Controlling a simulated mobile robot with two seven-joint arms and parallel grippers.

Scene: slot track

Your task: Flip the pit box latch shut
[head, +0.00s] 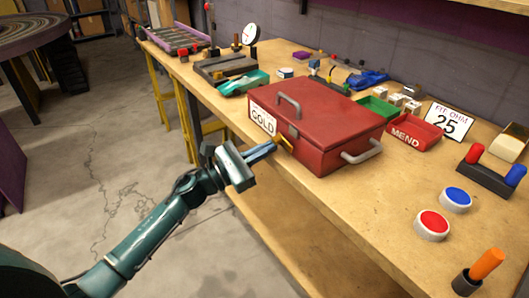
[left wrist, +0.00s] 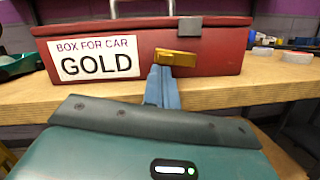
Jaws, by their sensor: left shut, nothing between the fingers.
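The red pit box (head: 330,118) sits closed on the bench, with a "GOLD" label (left wrist: 96,54) on its front. Its yellow latch (left wrist: 177,57) is on the front face, below a grey catch (left wrist: 189,22) at the lid edge, and apart from that catch. The latch also shows in the head view (head: 285,145). My left gripper (head: 272,146) is shut and empty, its blue fingers pointing at the box front. In the left wrist view the fingertips (left wrist: 162,70) are just under the latch's left part; I cannot tell whether they touch. My right gripper is out of view.
A grey handle (head: 362,152) sticks out of the box's right side. A red "MEND" bin (head: 412,132) and a "25" card (head: 447,121) stand to its right. Red (head: 432,224) and blue (head: 456,199) buttons are on the near bench. The floor left of the bench is clear.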

